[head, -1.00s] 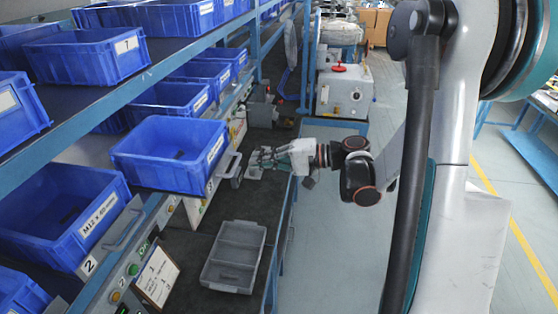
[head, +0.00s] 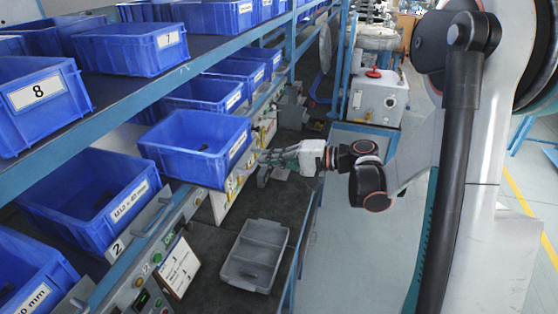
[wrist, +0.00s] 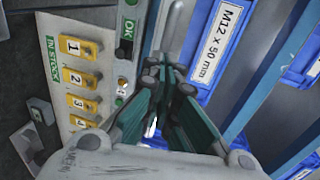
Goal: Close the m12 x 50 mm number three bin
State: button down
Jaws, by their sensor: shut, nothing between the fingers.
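The blue bin (head: 195,148) juts forward from the lower shelf in the head view. Its front label is too small to read there. In the wrist view a blue bin front (wrist: 197,88) with the label "M12 x 50 mm" stands upright at the upper right, close beyond my fingers. My gripper (head: 264,157) is to the right of the bin front in the head view. In the wrist view my gripper (wrist: 170,78) has its green fingers together at the tips and is empty. I cannot tell whether the fingertips touch the bin front.
A grey divided tray (head: 256,256) lies on the dark bench. An "M12 x 40 mm" bin (head: 93,192) is nearer on the shelf.

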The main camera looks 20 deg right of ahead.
jog(key=x, duration=0.3)
jog(key=r+b+x, duration=0.1)
jog(key=x, duration=0.3)
jog(key=r+x, duration=0.1)
jog(key=x, duration=0.3)
jog(key=shift+w+a, duration=0.25)
jog(key=shift+a, duration=0.05)
jog(key=shift+w+a, duration=0.45)
jog(key=shift+a, duration=0.1)
jog(key=shift+r, duration=0.1)
